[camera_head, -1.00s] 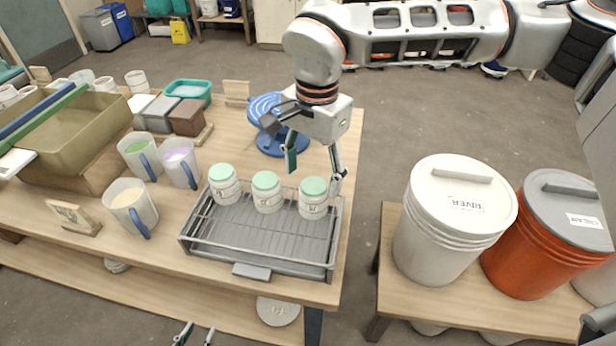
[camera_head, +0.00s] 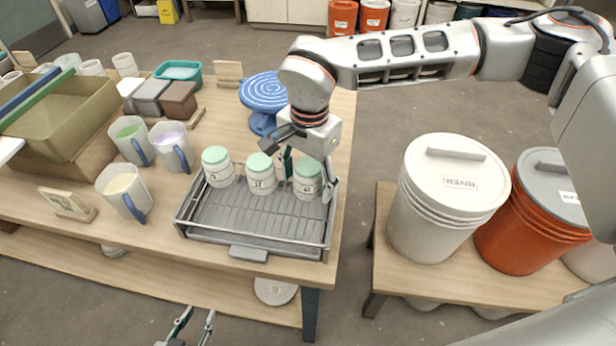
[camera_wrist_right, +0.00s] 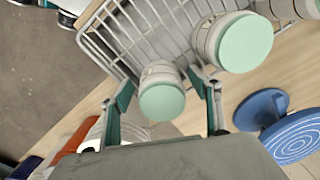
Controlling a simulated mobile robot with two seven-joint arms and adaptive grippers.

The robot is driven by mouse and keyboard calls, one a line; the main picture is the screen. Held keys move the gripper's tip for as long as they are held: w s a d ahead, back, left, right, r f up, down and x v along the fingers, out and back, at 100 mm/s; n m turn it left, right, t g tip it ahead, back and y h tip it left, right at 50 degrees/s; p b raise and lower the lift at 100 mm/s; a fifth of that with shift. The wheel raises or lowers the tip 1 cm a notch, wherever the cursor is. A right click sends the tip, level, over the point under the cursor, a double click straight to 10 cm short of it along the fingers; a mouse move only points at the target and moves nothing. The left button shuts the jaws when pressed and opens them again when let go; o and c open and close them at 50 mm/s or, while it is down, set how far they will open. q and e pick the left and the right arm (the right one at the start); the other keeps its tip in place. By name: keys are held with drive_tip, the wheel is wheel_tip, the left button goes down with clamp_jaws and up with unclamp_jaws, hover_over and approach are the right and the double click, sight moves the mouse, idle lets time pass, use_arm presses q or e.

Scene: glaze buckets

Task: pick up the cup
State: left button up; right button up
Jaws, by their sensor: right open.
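Three white jars with mint-green lids stand in a row in a grey wire rack tray (camera_head: 215,225): a left jar (camera_head: 218,168), a middle jar (camera_head: 262,176) and a right jar (camera_head: 307,178). My right gripper (camera_head: 308,180) is open and lowered over the right jar, one finger on each side. In the right wrist view the right jar's lid (camera_wrist_right: 162,102) lies between the open fingers (camera_wrist_right: 165,92); contact cannot be told. Three jugs with blue handles stand left of the tray: green (camera_head: 131,140), purple (camera_head: 171,148) and cream (camera_head: 124,190). My left gripper (camera_head: 200,312) is open and empty, low at the bottom edge.
A blue banding wheel (camera_head: 264,95) stands behind the jars. An olive bin (camera_head: 70,120), small blocks and a teal tray (camera_head: 178,72) fill the table's back left. A white bucket (camera_head: 445,205) and an orange bucket (camera_head: 525,220) stand on a low bench to the right.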

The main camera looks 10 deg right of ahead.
drive_tip(key=c, duration=1.3)
drive_tip(key=shift+c, duration=0.2)
drive_tip(key=shift+r, duration=0.15)
